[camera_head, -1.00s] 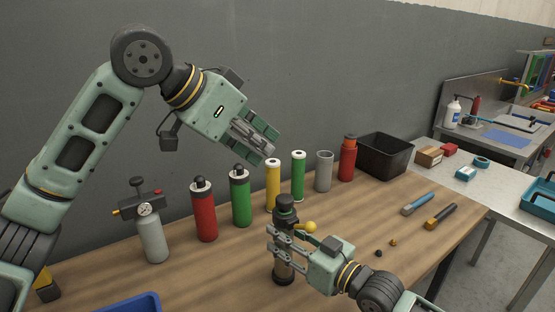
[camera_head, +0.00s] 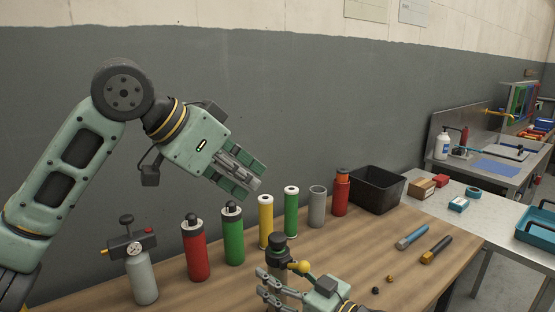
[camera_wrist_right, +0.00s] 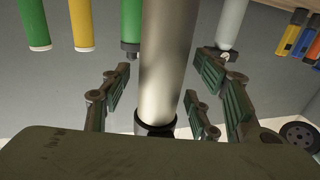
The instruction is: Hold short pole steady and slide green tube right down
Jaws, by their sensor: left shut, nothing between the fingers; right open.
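The short pole (camera_head: 277,247) has a dark cap and a yellow knob at its side, and stands near the middle of the bench. My right gripper (camera_head: 268,283) is open, its fingers on either side of the pole; its lower part is cut off by the picture edge. In the right wrist view, the grey pole (camera_wrist_right: 168,60) stands between the open fingers (camera_wrist_right: 160,88). A slim green tube with a white top (camera_head: 291,212) stands upright behind the pole, beside the yellow one. My left gripper (camera_head: 243,178) is shut and empty, raised above the row of cylinders.
A red bottle (camera_head: 195,250), a thicker green bottle (camera_head: 233,237), a yellow tube (camera_head: 266,222), a grey tube (camera_head: 317,207) and a red-orange cylinder (camera_head: 341,195) form a row. A grey canister with gauge (camera_head: 142,275) stands left. A black bin (camera_head: 376,190) is at the back right.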

